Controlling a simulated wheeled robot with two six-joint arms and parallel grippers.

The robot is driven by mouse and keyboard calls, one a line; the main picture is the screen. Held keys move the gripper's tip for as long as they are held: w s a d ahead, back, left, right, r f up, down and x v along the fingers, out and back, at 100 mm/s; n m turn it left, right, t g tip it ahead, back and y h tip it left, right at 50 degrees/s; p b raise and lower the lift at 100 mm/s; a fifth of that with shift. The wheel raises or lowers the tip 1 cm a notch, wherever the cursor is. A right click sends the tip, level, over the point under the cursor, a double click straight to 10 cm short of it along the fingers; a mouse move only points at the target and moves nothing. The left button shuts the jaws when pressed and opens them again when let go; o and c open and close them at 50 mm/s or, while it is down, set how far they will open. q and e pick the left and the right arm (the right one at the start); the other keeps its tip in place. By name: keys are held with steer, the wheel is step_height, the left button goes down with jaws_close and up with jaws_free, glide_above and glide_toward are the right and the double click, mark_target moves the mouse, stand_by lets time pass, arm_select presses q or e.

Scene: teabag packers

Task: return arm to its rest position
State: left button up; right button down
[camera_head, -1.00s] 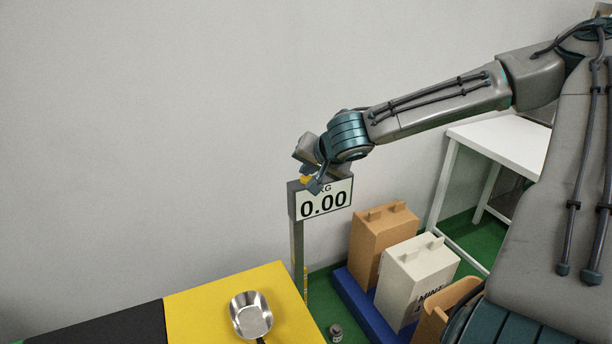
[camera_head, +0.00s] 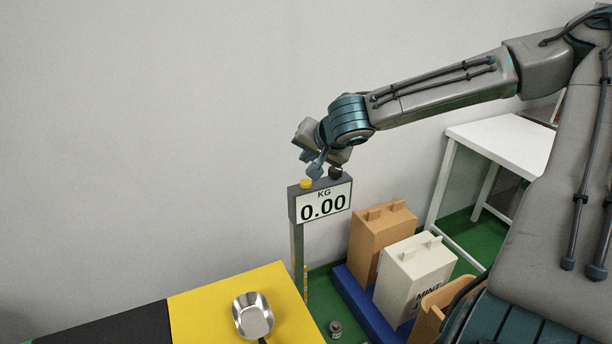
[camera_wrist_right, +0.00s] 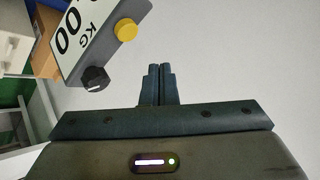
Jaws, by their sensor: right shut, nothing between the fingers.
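My right arm reaches in from the right in the head view. Its gripper (camera_head: 316,170) is just above the top of the scale display (camera_head: 323,200), which reads 0.00 KG. In the right wrist view the fingers of the right gripper (camera_wrist_right: 158,72) are together with nothing between them. The yellow button (camera_wrist_right: 126,30) and the black knob (camera_wrist_right: 95,78) on top of the display show there, apart from the fingers. The yellow button also shows in the head view (camera_head: 306,184). My left gripper is in neither view.
A metal scoop (camera_head: 252,314) lies on the yellow mat (camera_head: 200,315). A brown box (camera_head: 380,240) and a white box (camera_head: 412,275) stand on a blue platform (camera_head: 360,305) below the arm. A white table (camera_head: 500,140) stands behind on the right. The space at left is free.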

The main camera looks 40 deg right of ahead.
steer(key=shift+r+p, duration=0.3)
steer(key=shift+r, duration=0.45)
steer(key=shift+d+f, duration=0.1)
